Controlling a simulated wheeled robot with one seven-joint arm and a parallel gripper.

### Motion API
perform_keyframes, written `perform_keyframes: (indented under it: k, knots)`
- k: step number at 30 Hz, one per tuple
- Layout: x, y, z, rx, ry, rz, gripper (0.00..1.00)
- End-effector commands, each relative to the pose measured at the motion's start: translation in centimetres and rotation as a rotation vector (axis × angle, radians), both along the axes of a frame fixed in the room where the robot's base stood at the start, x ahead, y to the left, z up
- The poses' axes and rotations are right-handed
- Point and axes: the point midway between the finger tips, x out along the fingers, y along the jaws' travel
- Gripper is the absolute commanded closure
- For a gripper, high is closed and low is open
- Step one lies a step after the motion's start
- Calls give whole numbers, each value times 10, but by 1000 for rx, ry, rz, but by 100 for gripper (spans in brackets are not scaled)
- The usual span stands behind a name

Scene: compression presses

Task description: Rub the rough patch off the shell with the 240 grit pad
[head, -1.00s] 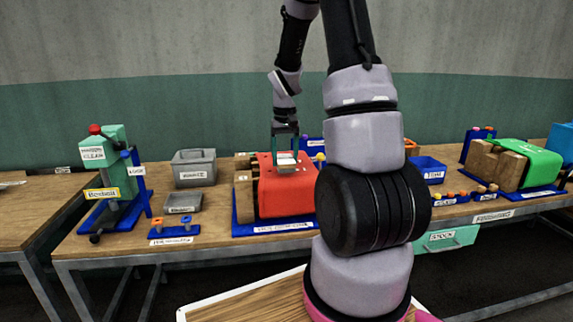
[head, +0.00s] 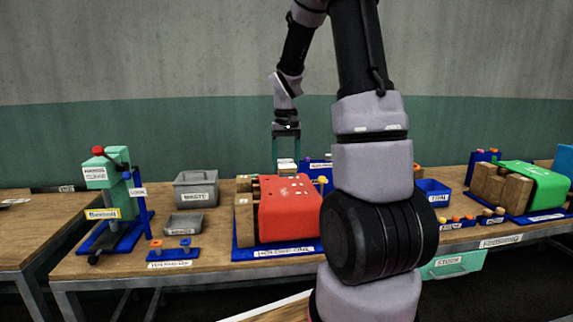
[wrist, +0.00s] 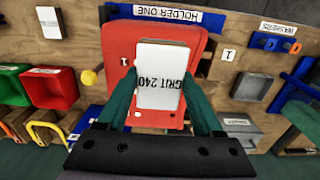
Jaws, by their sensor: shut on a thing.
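My gripper (head: 286,157) is shut on a white pad (wrist: 162,75) marked GRIT 240, which also shows in the head view (head: 286,166). The red shell (head: 290,215) sits over wooden blocks in the blue holder (head: 275,253) labelled HOLDER ONE. The pad is near the shell's far upper edge in the head view and looks apart from its top, in the air. In the wrist view the pad covers the middle of the red shell (wrist: 195,50). Small pale specks show on the shell's top; I cannot tell whether they are the rough patch.
A grey waste bin (head: 196,190) and a smaller grey tray (head: 184,225) stand left of the holder. A green press (head: 112,190) stands at the far left. A green shell (head: 530,180) in another holder and a blue bin (head: 433,190) are at the right. My arm hides part of the bench.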

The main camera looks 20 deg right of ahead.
Motion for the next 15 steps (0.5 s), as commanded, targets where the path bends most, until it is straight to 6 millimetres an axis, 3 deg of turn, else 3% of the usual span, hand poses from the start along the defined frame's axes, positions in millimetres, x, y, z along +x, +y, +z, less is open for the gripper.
perform_keyframes:
  k: [15]
  knots:
    - [6, 6, -3, 0, 0, -1, 84]
